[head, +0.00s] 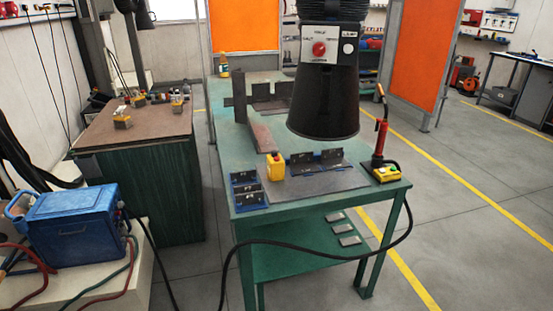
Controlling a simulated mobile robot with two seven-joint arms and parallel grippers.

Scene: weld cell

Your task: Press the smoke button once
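A black fume hood (323,100) hangs over the green table. Its white front panel (334,38) carries a red round knob (319,49) and a small pale round control (349,48). The panel lettering is too small to read. A yellow box (387,174) with a green button-like spot sits on the table's right corner, beside a red-handled torch (381,136). I cannot tell from labels which control is the smoke button. Neither of my grippers is in view.
The green table (300,206) bears dark angle fixtures (318,158) and a yellow block (275,166). A blue machine (72,225) stands at left. A black cable (335,254) loops before the table. Orange screens (417,52) stand behind; the floor at right is clear.

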